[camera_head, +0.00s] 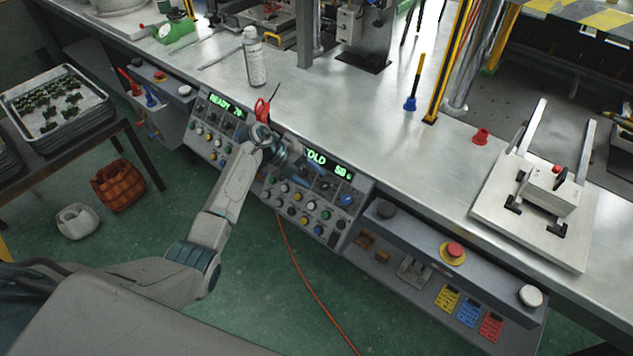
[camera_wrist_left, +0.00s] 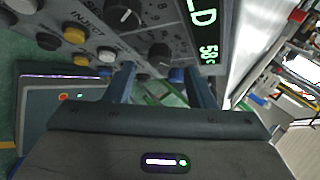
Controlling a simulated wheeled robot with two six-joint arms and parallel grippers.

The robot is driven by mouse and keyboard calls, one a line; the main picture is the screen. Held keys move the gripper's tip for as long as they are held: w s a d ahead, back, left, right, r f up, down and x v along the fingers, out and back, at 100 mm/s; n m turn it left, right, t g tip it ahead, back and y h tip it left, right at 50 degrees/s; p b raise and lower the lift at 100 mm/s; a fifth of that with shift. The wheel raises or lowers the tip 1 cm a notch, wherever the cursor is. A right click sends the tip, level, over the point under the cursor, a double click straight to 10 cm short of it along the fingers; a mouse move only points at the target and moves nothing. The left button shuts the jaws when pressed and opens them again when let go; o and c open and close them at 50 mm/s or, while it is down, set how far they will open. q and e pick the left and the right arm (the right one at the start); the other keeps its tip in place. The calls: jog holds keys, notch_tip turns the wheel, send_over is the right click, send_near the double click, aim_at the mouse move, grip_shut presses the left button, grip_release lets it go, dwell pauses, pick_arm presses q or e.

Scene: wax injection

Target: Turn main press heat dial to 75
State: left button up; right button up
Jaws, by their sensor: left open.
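The right control panel (camera_head: 322,205) is set in the bench front, with several dials and coloured buttons. Its green display (camera_head: 330,165) reads what looks like "OLD" and 58, partly covered by my left gripper. The display also shows in the left wrist view (camera_wrist_left: 204,30). My left gripper (camera_head: 310,176) is open and empty over the upper part of this panel. In the left wrist view a black dial (camera_wrist_left: 159,52) appears between its fingers; I cannot tell if they touch it. Another black dial (camera_wrist_left: 124,16) lies further up. I cannot read which dial is heat. My right gripper is not in view.
The left panel (camera_head: 212,130) shows READY and a number. A red-handled tool (camera_head: 262,109) and a white bottle (camera_head: 255,58) are on the bench near my arm. A lower box with a red button (camera_head: 455,250) adjoins the right panel.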

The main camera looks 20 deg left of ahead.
pick_arm(q)
jog(key=b+v, duration=0.1)
jog(key=v, duration=0.6)
jog(key=shift+a, duration=0.2)
jog(key=shift+d, duration=0.1)
